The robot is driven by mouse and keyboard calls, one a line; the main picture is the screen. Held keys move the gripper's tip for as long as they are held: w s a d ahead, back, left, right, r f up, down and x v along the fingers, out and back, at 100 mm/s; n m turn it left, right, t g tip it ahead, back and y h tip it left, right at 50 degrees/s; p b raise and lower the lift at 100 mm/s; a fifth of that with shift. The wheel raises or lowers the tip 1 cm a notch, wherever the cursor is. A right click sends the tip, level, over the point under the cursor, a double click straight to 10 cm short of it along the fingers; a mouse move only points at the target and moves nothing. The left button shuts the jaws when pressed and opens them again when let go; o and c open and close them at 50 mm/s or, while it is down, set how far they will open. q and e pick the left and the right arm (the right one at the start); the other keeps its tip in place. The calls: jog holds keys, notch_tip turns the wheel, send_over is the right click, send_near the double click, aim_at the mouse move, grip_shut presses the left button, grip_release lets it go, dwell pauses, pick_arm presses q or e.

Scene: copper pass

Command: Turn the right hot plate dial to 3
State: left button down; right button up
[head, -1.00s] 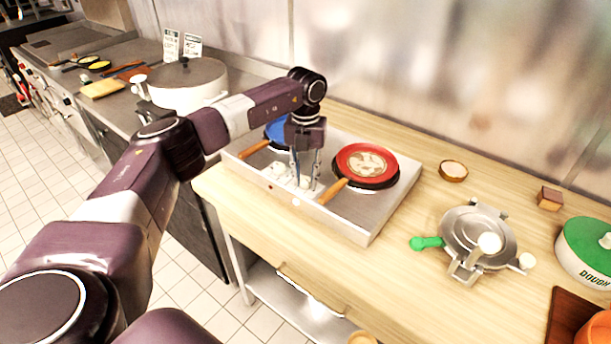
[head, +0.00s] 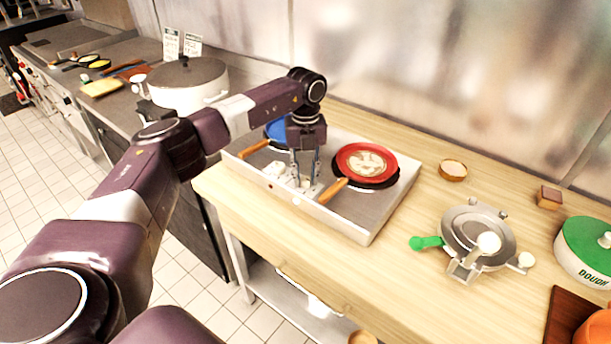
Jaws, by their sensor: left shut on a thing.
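The hot plate unit (head: 368,222) is a silver double burner on the wooden counter. A red pan (head: 347,160) with a wooden handle sits on its right plate, and a flatbread-like round (head: 366,163) lies in it. A blue pan (head: 277,131) on the left plate is partly hidden by my arm. My left gripper (head: 306,184) points down at the white dial area between the pan handles and is shut on what looks like the right dial. The fingers cover the dial, so its setting cannot be read. My right gripper is out of view.
A round metal press (head: 478,235) with a green handle (head: 426,243) stands to the right. A small bowl (head: 453,171), a small wooden block (head: 549,198) and a green-lidded dough tub (head: 588,250) are beyond. A large lidded pot (head: 187,82) stands behind my left arm.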

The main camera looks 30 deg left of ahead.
aim_at(305, 178)
pick_arm(q)
jog(key=shift+w+r, duration=0.1)
jog(key=c, duration=1.6)
grip_release()
notch_tip(305, 178, up, 12)
jog(key=shift+f, duration=0.1)
